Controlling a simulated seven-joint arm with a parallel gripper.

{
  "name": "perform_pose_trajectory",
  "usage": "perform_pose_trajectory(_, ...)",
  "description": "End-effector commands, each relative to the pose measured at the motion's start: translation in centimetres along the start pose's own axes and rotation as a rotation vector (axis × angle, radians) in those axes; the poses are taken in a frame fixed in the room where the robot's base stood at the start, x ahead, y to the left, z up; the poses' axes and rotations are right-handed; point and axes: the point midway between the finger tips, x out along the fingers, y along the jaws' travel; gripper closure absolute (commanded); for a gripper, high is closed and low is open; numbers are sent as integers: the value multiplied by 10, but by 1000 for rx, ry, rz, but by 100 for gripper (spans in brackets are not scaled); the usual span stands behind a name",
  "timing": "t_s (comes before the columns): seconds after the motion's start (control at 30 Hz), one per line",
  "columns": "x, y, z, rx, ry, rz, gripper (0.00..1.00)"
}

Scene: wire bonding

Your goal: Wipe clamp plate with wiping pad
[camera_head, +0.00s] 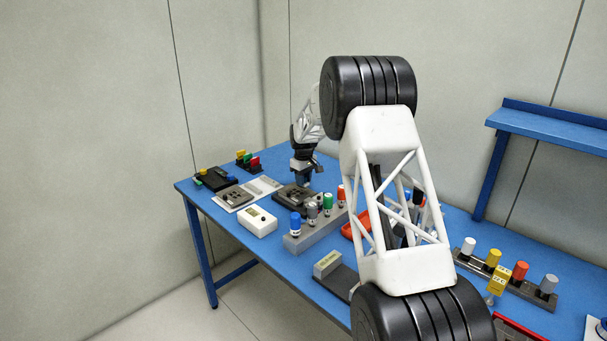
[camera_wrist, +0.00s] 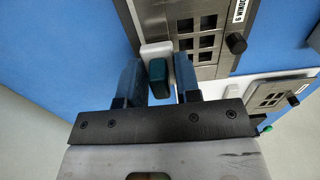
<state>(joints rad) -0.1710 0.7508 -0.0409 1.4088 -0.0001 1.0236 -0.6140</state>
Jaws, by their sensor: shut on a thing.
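My gripper (camera_head: 303,178) is over the far part of the blue table, at a dark plate fixture (camera_head: 292,196). In the wrist view its two fingers (camera_wrist: 159,82) are on either side of a teal handle on a white base, which I take as the wiping pad (camera_wrist: 158,78). The white base reaches a grey metal plate with square windows (camera_wrist: 205,60), apparently the clamp plate; whether it touches is unclear. The plate has a dark knob and a partly cut-off label. The pad is hidden in the head view.
A second windowed plate (camera_wrist: 268,95) lies on a white base, also seen left of my gripper (camera_head: 234,198). A white box (camera_head: 258,222) and a rack of coloured-cap bottles (camera_head: 305,238) stand nearer. Small coloured items (camera_head: 247,161) are at the back left. My arm hides mid-table.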

Motion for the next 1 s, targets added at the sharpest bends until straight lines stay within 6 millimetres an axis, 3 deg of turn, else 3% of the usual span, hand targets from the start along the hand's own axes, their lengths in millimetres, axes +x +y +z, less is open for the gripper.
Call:
perform_pose_trajectory(0.17, 19, 0, -4, -1, 1, 1, 88)
perform_pose_trajectory(0.77, 17, 0, -42, 0, 1, 1, 91)
perform_pose_trajectory(1.0, 22, 0, -33, 1, 0, 0, 95)
